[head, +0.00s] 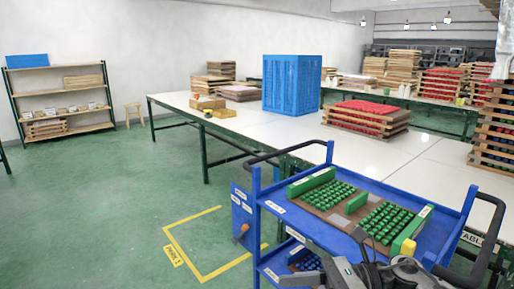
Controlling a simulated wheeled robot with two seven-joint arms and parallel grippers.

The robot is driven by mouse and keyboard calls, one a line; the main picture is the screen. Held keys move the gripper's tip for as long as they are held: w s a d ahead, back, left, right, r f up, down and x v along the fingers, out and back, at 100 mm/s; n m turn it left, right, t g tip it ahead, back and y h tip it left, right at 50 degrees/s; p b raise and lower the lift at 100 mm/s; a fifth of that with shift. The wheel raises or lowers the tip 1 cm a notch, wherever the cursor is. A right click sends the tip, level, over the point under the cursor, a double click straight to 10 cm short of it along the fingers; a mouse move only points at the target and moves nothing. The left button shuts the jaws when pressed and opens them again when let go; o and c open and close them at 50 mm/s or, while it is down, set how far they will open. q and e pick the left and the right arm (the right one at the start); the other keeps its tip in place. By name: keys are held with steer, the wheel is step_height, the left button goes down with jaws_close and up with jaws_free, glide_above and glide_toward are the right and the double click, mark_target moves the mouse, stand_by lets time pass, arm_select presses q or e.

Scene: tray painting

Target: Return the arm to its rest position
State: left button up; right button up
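Dark grey parts of my own arm (405,268) show at the bottom edge, right of centre, in front of the blue trolley. What looks like my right gripper (362,246) is a dark, narrow shape rising over the near edge of the trolley's top. It is too small and overlapped to tell whether its fingers are open or shut. No held object can be made out. No arm comes in from the left, and my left gripper is out of view.
The blue trolley (325,238) has black handles and carries a brown board with rows of green pieces (388,222). White tables behind hold a blue crate (291,85) and red-topped stacks (367,112). Green floor (100,215) is clear at left, with yellow marking (190,262).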

arm_select(q)
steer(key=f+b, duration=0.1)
steer(key=b, duration=0.1)
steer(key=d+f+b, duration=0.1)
steer(key=b, duration=0.2)
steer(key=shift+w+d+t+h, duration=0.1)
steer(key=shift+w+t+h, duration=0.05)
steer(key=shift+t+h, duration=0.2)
arm_select(e)
steer(key=s+d+f+n+t+h, duration=0.2)
steer(key=s+f+n+t+h, duration=0.1)
steer(key=f+n, duration=0.4)
steer(key=s+d+f+n+t+h, duration=0.2)
steer(key=s+f+n+t+h, duration=0.2)
steer(key=s+f+n+h, duration=0.2)
steer(key=s+d+f+n+t+h, duration=0.2)
steer(key=s+f+n+t+h, duration=0.2)
steer(key=f+n, duration=0.6)
step_height(320, 180, down, 2)
steer(key=shift+s+d+f+h, duration=0.1)
steer(key=shift+s+d+h, duration=0.15)
steer(key=shift+d+h, duration=0.15)
steer(key=shift+a, duration=0.1)
